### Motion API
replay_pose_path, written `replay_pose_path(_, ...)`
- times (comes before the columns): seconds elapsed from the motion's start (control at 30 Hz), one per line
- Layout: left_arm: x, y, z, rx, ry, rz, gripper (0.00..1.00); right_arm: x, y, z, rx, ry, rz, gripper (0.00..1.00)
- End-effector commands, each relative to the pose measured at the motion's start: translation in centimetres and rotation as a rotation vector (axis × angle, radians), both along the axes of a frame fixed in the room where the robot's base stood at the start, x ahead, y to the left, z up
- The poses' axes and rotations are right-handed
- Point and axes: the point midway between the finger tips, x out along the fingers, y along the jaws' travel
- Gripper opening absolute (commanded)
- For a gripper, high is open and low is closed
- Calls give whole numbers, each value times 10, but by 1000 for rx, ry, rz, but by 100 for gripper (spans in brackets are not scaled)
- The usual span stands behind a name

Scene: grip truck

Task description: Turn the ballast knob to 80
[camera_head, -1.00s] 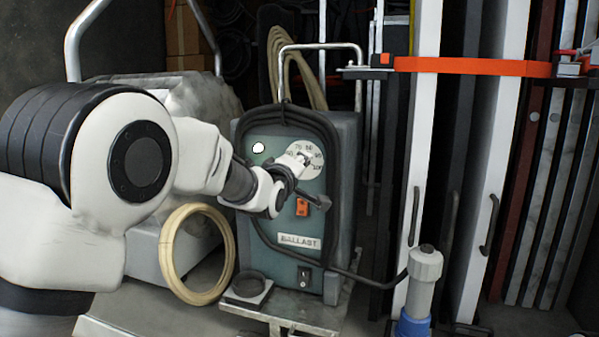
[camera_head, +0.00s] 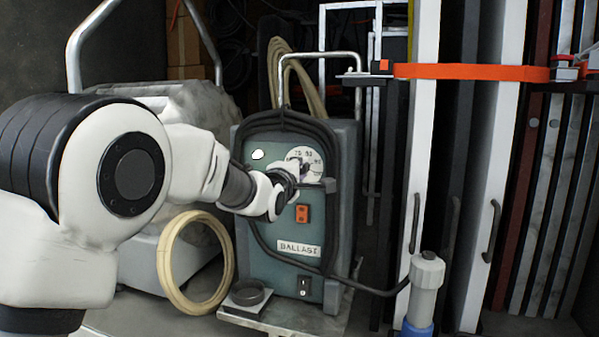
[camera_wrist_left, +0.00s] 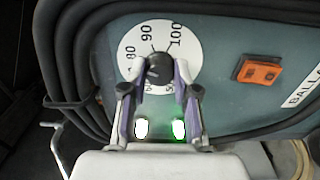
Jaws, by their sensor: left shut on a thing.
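The ballast box (camera_head: 255,225) is a teal-fronted unit with a "BALLAST" label. Near its top right is a round white dial (camera_head: 317,160) with numbers around its rim. In the left wrist view, 80, 90 and 100 are readable on the dial (camera_wrist_left: 188,55), and the black ballast knob (camera_wrist_left: 158,68) sits at its centre. My left gripper (camera_head: 294,168) reaches the dial from the left. In the wrist view its two fingers (camera_wrist_left: 159,80) are shut on the knob, one on each side. The fingers hide the lower dial. I cannot tell which number the knob points to. My right gripper is not in view.
An orange rocker switch (camera_head: 302,214) sits below the dial; it also shows in the wrist view (camera_wrist_left: 260,73). Black cable (camera_head: 330,235) loops around the box. A cream hose coil (camera_head: 168,270) stands at left. A grey-and-blue connector (camera_head: 425,285) stands at right.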

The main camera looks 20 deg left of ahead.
Motion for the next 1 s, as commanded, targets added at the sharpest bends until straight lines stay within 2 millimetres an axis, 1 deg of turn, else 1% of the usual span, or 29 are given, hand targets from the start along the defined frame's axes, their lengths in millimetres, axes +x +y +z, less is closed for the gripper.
replay_pose_path(0.23,0,0,-1,1,1,0,0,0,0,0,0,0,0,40)
replay_pose_path(0.27,0,0,-1,1,1,0,33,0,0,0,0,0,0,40)
replay_pose_path(0.3,0,0,-1,1,1,0,47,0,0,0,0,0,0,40)
replay_pose_path(0.33,0,0,-1,1,1,0,55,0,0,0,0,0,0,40)
replay_pose_path(0.6,0,0,0,1,0,0,55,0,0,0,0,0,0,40)
replay_pose_path(0.67,-2,0,0,2,0,0,55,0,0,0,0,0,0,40)
replay_pose_path(0.73,-9,0,0,2,1,0,55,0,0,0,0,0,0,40)
replay_pose_path(0.87,-35,1,0,2,0,0,55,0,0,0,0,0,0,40)
replay_pose_path(1.0,-72,3,1,3,0,0,55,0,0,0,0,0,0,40)
